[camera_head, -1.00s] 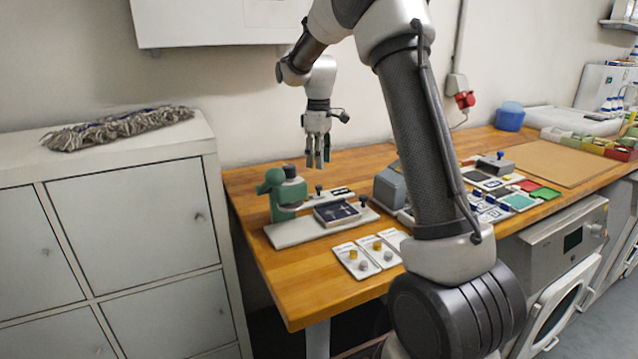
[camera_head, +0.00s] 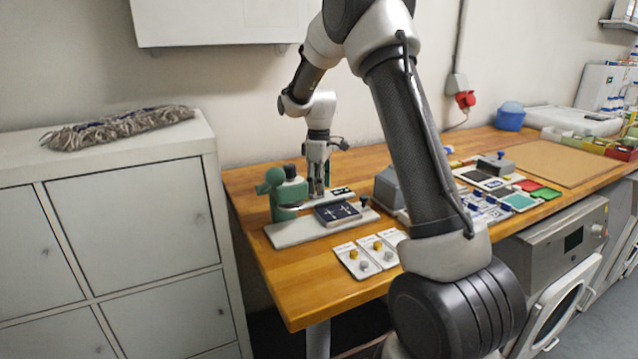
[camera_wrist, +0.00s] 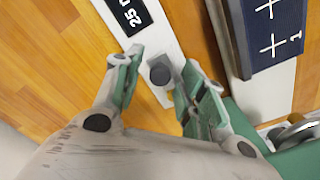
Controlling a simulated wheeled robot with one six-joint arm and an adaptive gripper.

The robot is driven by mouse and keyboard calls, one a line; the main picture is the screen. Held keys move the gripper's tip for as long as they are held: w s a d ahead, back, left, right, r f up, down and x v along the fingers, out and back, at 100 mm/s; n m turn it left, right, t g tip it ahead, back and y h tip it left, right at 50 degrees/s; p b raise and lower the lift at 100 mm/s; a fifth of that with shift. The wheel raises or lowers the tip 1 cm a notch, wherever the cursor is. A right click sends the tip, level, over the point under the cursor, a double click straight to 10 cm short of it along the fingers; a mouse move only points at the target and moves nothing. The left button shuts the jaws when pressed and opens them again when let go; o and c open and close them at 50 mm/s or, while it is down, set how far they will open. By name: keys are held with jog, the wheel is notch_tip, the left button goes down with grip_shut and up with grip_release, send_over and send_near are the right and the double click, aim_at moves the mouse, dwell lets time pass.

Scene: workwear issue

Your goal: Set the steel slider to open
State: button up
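My gripper (camera_head: 316,190) points down at the back of a white board (camera_head: 292,236) beside a green hand press (camera_head: 284,190). The knob stands on a white strip (camera_wrist: 166,28) with a black label (camera_wrist: 128,14) reading "25 D", the rest cut off. In the head view the gripper hides this knob. I cannot tell for sure which part is the steel slider, nor read its setting.
A dark blue block with white crosses (camera_head: 337,213) lies on the board, beside the strip. Another black knob (camera_head: 363,201) stands to its right. White cards with yellow and grey knobs (camera_head: 354,262) lie in front. A grey box (camera_head: 389,187) stands to the right.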

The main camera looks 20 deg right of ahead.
grip_shut()
jog(key=shift+d, duration=1.15)
jog(key=shift+o, duration=1)
grip_release()
jog(key=shift+d, duration=0.15)
jog(key=shift+r, duration=0.1)
